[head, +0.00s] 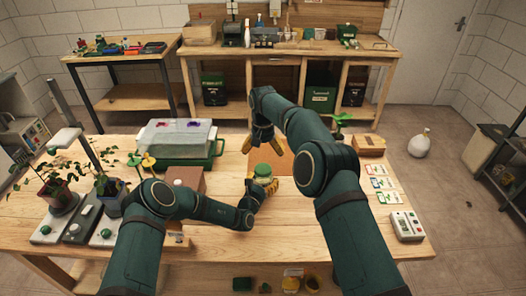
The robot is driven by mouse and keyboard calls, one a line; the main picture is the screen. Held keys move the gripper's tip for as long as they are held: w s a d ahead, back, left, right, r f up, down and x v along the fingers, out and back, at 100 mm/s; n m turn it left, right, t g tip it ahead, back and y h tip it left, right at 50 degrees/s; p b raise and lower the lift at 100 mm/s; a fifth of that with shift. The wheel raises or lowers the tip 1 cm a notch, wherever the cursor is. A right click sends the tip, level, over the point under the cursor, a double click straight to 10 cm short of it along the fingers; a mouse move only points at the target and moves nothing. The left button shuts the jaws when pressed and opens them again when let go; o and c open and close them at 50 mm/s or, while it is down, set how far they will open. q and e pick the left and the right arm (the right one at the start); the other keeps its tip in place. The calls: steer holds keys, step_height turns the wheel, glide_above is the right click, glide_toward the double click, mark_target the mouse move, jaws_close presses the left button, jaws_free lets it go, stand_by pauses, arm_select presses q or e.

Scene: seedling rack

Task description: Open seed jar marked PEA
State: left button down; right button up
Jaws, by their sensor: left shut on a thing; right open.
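A small glass jar with a green lid (262,171) stands upright over the middle of the wooden table. Its label is too small to read, so I cannot tell if it is marked PEA. My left gripper (264,185) is shut on the jar's body, below the lid, and partly hides it. Whether the jar touches the table is unclear. My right gripper (259,148) is open and empty, pointing down just above and behind the jar, apart from the lid.
A clear-lidded green propagator tray (218,149) and a brown box (188,180) are left of the jar. Potted plants (60,198) stand at the far left.

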mark_target(263, 168)
steer(key=shift+f+n, duration=0.15)
steer(key=shift+n, duration=0.25)
steer(key=shift+f, duration=3.9)
steer(key=c, duration=1.3)
steer(key=shift+n, duration=1)
steer(key=shift+r, duration=0.4)
steer(key=shift+r, duration=0.75)
